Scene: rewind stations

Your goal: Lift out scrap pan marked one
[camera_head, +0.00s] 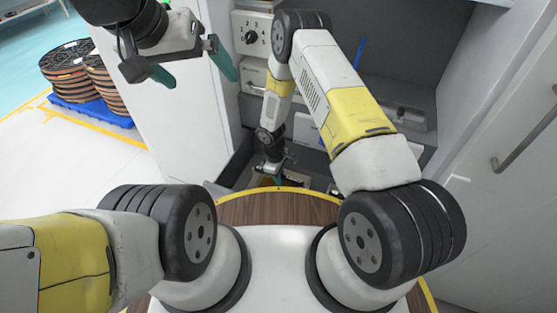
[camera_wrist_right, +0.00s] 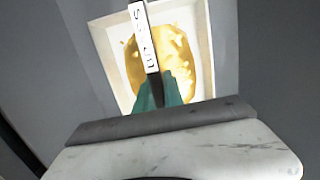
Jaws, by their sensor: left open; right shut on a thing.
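My right gripper (camera_head: 272,172) is low in the grey recess, partly hidden by its own arm. In the right wrist view its teal fingers (camera_wrist_right: 160,92) are shut on a narrow dark handle bar with a white lettered face (camera_wrist_right: 145,35). The bar crosses over a pale, square-rimmed scrap pan (camera_wrist_right: 110,62) holding yellow material (camera_wrist_right: 178,48). The lettering is too blurred to read, so I cannot tell the pan's number. In the head view the pan is mostly hidden behind the gripper. My left gripper (camera_head: 194,68) is open and empty, raised at upper left.
A dial panel marked with numbers (camera_head: 251,35) is on the cabinet left of the recess. A blue upright rod (camera_head: 360,52) stands at the back. A cabinet door with a handle (camera_head: 525,140) bounds the right. Striped reels (camera_head: 70,70) sit on a blue pallet (camera_head: 95,108) at far left.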

